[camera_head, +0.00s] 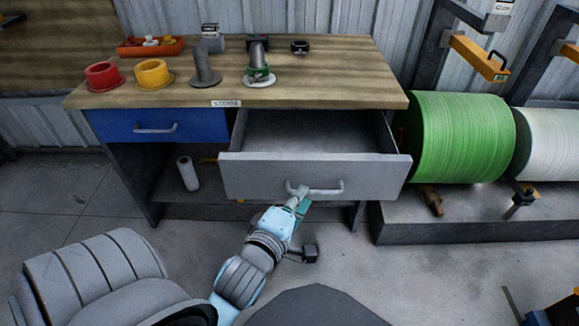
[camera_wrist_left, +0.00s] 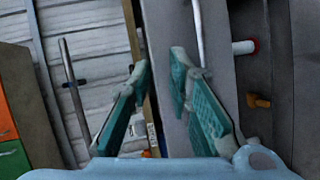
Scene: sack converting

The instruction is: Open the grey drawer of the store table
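The grey drawer (camera_head: 290,174) of the store table (camera_head: 330,75) is pulled well out, and its empty-looking inside shows. Its bar handle (camera_head: 328,190) is on the front face. My left gripper (camera_head: 298,191) is at the left end of that handle. In the left wrist view, the two teal-padded fingers (camera_wrist_left: 158,75) stand apart with a gap between them. The handle (camera_wrist_left: 198,35) there runs close beside the right finger; whether they touch I cannot tell. The grey drawer front (camera_wrist_left: 168,25) lies behind the fingers. My right gripper is not in view.
A shut blue drawer (camera_head: 160,126) is left of the grey one. Red (camera_head: 103,76) and yellow (camera_head: 153,74) spools and an orange tray (camera_head: 150,47) stand on top. A white roll (camera_head: 188,173) stands below. A green roll (camera_head: 460,137) is close to the right.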

